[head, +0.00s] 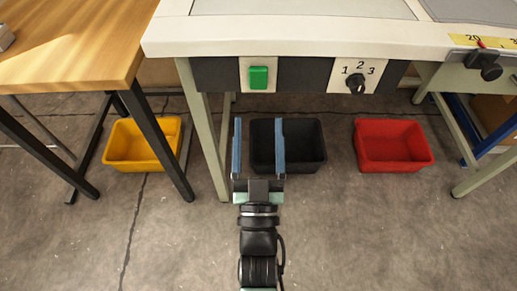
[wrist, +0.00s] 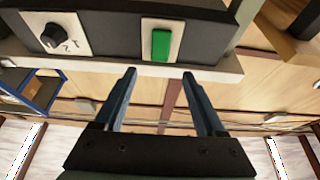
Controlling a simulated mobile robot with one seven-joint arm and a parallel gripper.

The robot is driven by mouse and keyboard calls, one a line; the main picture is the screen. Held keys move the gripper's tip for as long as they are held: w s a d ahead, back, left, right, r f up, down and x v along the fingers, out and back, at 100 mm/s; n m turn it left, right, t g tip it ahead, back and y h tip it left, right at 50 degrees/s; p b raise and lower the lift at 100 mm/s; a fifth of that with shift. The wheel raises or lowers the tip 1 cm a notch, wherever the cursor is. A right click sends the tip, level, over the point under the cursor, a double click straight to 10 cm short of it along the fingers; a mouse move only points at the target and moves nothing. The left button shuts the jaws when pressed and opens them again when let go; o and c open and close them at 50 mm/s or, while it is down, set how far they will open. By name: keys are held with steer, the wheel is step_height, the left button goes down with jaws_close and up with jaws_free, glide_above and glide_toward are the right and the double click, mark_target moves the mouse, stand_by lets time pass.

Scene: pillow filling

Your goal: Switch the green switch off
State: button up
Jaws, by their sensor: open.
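The green switch (head: 259,77) is a rectangular rocker on a white plate, set in the dark front panel under the bench top. It also shows in the wrist view (wrist: 161,45), above and between my fingertips. My gripper (head: 259,121) is open, with its two blue fingers apart and nothing between them. In the head view the fingertips appear a little below the switch plate. They appear apart from the switch, though the exact distance is hard to tell. I cannot tell from these views which position the rocker is in.
A black rotary knob (head: 356,84) marked 1, 2, 3 sits right of the switch. A small lever (head: 484,66) is farther right. Yellow (head: 143,145), black (head: 306,147) and red (head: 393,146) bins stand on the floor. A wooden table (head: 75,45) is at left.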

steer(key=shift+v, duration=2.3)
steer(key=w+r+t, duration=0.1)
steer(key=w+r, duration=0.2)
steer(key=r, duration=0.9)
steer(key=w+r+t, duration=0.2)
steer(key=w+r, duration=0.2)
steer(key=r, duration=0.9)
steer(key=s+r+t+p, duration=0.1)
steer(key=s+r, duration=0.4)
steer(key=r, duration=0.6)
steer(key=s+r+t, duration=0.1)
steer(key=s+r, duration=0.4)
steer(key=r, duration=0.6)
step_height(320, 180, up, 35)
steer(key=p, duration=3.5)
steer(key=shift+w+r+p, duration=0.2)
steer(key=shift+w+p, duration=0.1)
steer(key=shift+p, duration=0.1)
